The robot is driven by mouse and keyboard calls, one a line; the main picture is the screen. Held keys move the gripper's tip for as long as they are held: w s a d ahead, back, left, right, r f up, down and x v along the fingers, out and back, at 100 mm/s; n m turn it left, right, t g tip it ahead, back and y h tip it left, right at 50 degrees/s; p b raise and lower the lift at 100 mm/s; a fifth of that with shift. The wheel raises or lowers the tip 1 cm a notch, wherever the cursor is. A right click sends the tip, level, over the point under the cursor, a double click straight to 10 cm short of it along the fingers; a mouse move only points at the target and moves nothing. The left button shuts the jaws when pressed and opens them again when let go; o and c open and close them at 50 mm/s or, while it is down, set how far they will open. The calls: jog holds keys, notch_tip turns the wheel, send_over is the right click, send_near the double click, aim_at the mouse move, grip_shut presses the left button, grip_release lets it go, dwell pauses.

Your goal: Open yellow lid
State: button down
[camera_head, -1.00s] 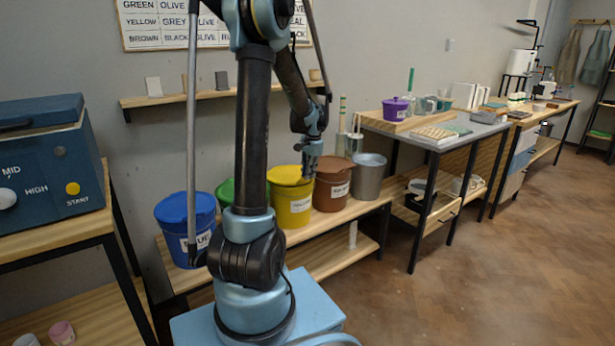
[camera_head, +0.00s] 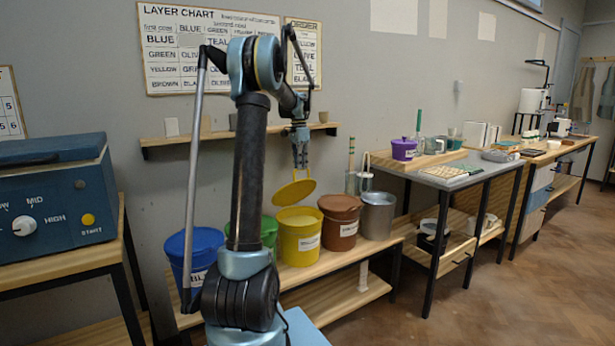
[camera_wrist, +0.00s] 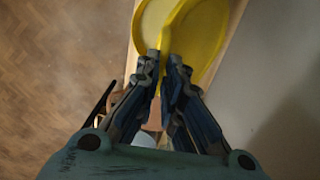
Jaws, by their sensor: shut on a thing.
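The yellow bucket (camera_head: 299,240) stands on the wooden bench with its mouth uncovered and pale yellow contents showing. The yellow lid (camera_head: 295,190) is tilted in the air just above the bucket's back rim. My gripper (camera_head: 300,165) is above the lid, shut on its upper part. In the wrist view the yellow lid (camera_wrist: 205,40) lies at and between the fingertips of my gripper (camera_wrist: 168,70), with the bucket partly behind it. The exact grip point on the lid is hard to make out.
A blue bucket (camera_head: 196,252) and a green bucket (camera_head: 268,232) stand to the left, partly behind my arm. A brown bucket (camera_head: 340,222) and a grey metal bucket (camera_head: 377,215) stand close on the right. A wall shelf (camera_head: 240,133) is behind my gripper.

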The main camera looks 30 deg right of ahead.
jog(key=w+r, duration=0.1)
jog(key=w, duration=0.6)
jog(key=shift+w+a+r, duration=0.2)
jog(key=shift+w+r, duration=0.1)
jog(key=shift+r, duration=0.1)
jog(key=c, duration=2)
grip_release()
jog(key=o, duration=0.3)
jog(key=shift+w+d+f, duration=0.1)
jog(key=shift+w+f, duration=0.15)
jog(key=r, duration=0.3)
jog(key=w+r, duration=0.1)
jog(key=r, duration=0.7)
jog(key=shift+w+d+r, duration=0.1)
jog(key=shift+w+r, duration=0.1)
jog(key=shift+r, duration=0.05)
